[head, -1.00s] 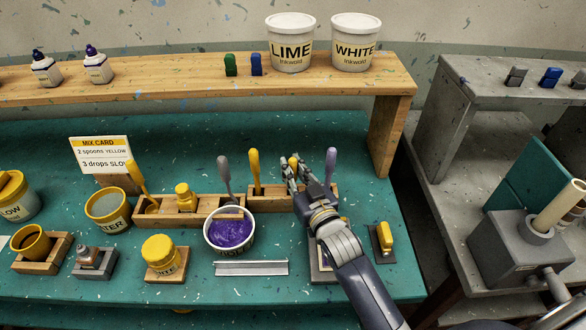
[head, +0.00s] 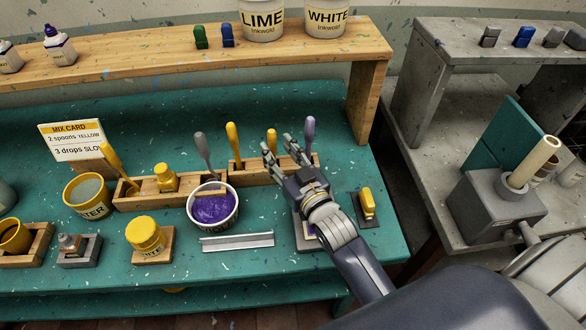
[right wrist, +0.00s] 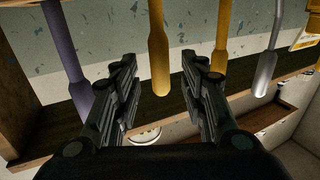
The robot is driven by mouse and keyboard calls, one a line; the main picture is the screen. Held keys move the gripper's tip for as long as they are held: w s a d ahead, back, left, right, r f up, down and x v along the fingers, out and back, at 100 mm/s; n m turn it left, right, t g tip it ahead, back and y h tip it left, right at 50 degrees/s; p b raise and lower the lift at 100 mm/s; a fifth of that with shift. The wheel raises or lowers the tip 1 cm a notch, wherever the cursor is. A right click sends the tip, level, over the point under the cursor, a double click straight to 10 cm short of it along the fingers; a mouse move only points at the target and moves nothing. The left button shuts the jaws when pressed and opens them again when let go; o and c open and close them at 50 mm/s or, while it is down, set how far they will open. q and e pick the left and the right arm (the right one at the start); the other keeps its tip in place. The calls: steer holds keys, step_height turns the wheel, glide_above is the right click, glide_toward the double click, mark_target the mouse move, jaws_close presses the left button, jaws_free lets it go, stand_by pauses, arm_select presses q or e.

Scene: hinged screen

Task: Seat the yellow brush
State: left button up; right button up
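A yellow handle (head: 271,138), which looks like the yellow brush, stands upright in the wooden rack (head: 247,177) between another yellow handle (head: 233,145) and a purple handle (head: 308,132). My fingers hide its lower part in the head view. My right gripper (head: 281,152) is open at the rack. In the right wrist view, which looks upside down, the yellow handle (right wrist: 159,60) lines up with the gap between the open fingers (right wrist: 165,70); contact cannot be seen. My left gripper is not in view.
A tub of purple paint (head: 213,207) and a metal strip (head: 237,241) lie in front of the rack. A yellow-handled tool (head: 367,203) stands on a small base to the right. A grey spoon handle (head: 203,150) stands at the left. A wooden shelf (head: 180,62) runs behind.

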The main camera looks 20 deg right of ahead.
steer(key=s, duration=0.8)
steer(key=shift+d, duration=0.45)
steer(key=shift+s+f, duration=0.1)
